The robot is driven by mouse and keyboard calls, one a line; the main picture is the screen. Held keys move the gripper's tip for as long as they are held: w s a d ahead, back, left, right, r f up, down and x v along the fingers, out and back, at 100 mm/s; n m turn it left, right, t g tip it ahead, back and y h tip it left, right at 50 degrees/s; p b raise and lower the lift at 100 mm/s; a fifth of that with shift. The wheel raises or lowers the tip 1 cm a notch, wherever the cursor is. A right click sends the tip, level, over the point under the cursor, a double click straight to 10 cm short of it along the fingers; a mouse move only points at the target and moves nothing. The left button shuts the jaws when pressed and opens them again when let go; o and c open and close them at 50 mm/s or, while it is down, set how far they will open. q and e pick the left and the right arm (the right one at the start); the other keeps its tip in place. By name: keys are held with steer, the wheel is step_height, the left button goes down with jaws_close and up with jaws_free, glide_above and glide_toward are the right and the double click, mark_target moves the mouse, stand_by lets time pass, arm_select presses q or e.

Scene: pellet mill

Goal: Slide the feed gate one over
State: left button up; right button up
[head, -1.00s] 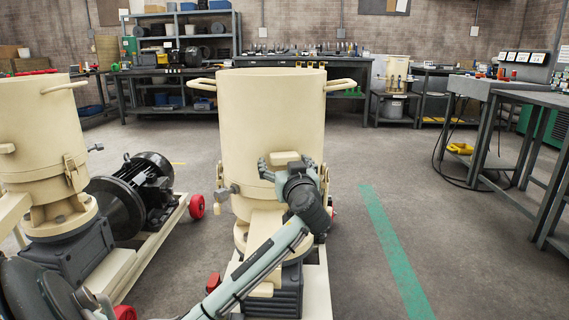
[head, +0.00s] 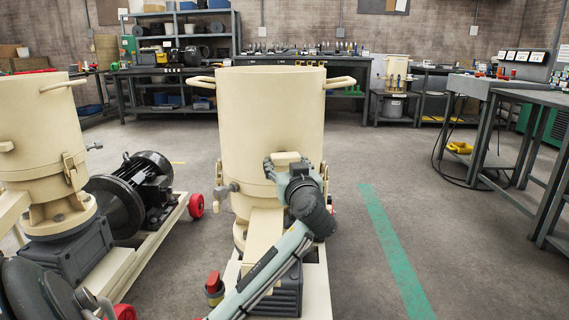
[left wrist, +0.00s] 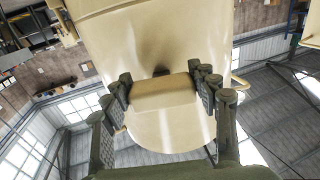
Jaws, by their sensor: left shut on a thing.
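The cream pellet mill hopper (head: 270,115) stands upright in front of me in the head view, with a loop handle on each side of its rim. A small cream block (head: 287,157), which looks like the feed gate's grip, sticks out of its front. My left gripper (head: 290,168) is shut on this block. In the left wrist view the block (left wrist: 164,92) sits between the dark fingers, one pair on each side, with the hopper wall behind it. A dark slot or shadow shows just above the block. The gate's plate cannot be made out. My right gripper is not in view.
A second cream mill (head: 40,125) with a black motor (head: 150,180) stands close on the left. A red knob (head: 214,282) is low beside my left arm. Workbenches (head: 540,98) stand at the right. The floor with the green stripe (head: 390,245) is clear.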

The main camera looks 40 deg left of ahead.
arm_select(q)
steer(key=o, duration=1.7)
steer(key=v, duration=1.2)
